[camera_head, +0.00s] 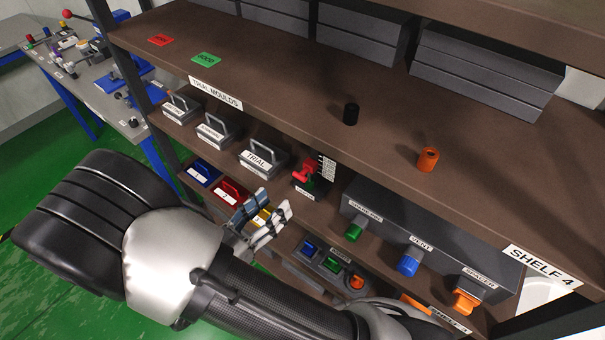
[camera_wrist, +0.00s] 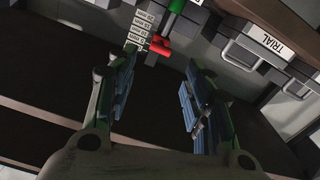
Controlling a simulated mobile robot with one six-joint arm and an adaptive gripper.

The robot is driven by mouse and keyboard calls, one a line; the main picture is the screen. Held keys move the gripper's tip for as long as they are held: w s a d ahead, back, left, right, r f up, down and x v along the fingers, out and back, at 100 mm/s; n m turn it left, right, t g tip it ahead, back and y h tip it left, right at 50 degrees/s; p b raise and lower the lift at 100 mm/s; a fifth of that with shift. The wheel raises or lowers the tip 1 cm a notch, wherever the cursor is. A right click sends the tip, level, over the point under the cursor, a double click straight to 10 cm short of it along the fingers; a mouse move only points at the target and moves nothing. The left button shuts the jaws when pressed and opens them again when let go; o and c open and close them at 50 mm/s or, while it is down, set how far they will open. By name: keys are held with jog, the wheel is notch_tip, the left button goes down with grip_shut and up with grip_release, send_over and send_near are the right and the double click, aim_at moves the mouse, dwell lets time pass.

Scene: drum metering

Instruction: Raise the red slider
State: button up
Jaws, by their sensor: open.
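The red slider (camera_head: 303,174) sits on a small upright gauge on the middle shelf, beside a white number scale (camera_head: 328,167) and above a green part (camera_head: 309,184). In the wrist view, the red slider (camera_wrist: 160,45) shows beyond the fingertips, beside the white scale (camera_wrist: 137,31), with the green part (camera_wrist: 176,8) near the top edge. My gripper (camera_head: 272,207) is in front of the shelf, below and left of the slider in the head view. In the wrist view my gripper (camera_wrist: 161,62) is open and empty, its fingers apart, with no visible contact with the slider.
A grey TRIAL case (camera_head: 262,160) stands left of the gauge. A grey box with green, blue and orange knobs (camera_head: 410,240) stands to its right. The upper shelf (camera_head: 290,75) overhangs the gauge. Red and yellow cases (camera_head: 227,193) lie below, near my gripper.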

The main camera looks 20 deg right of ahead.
aim_at(303, 172)
jog(key=b+x, duration=0.2)
jog(key=x, duration=1)
grip_shut()
dwell(0.4)
